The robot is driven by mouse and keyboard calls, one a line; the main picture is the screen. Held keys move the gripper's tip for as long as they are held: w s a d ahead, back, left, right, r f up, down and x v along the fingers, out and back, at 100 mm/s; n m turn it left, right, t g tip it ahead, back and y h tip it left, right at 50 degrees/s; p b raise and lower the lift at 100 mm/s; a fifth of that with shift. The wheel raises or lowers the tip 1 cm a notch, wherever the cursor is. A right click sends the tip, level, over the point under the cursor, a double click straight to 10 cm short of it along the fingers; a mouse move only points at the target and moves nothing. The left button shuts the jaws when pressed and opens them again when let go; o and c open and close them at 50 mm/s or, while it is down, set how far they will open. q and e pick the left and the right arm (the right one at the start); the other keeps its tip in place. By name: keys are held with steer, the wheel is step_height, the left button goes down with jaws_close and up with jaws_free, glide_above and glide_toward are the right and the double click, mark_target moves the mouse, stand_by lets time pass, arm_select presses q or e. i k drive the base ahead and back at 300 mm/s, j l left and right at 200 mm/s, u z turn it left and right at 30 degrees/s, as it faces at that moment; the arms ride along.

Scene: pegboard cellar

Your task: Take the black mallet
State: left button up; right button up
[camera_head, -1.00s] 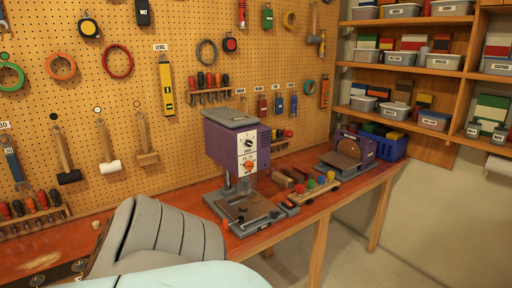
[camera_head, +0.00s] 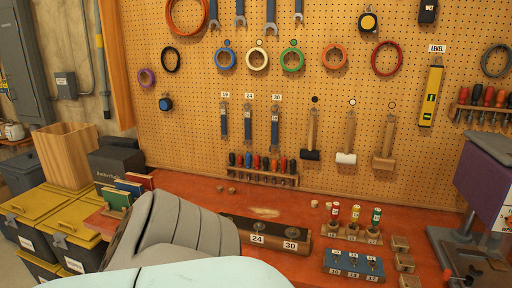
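The black mallet (camera_head: 311,155) hangs on the pegboard by its wooden handle, head down, under a black round marker. Its black head is at the bottom, above the back of the red-topped bench. To its right hang a white-headed mallet (camera_head: 346,157) and a wooden mallet (camera_head: 384,162). Neither of my grippers shows; only grey and pale parts of my own body fill the lower left. Nothing covers the black mallet.
The red bench (camera_head: 330,190) runs below the pegboard (camera_head: 240,120). A screwdriver rack (camera_head: 264,178) is left of the mallet. A socket block (camera_head: 355,264), bottle holder (camera_head: 351,234) and purple drill press (camera_head: 484,185) stand on the bench. Yellow-lidded bins (camera_head: 70,222) are at left.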

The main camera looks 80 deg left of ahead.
mark_target(309, 155)
steer(key=u, duration=1.8)
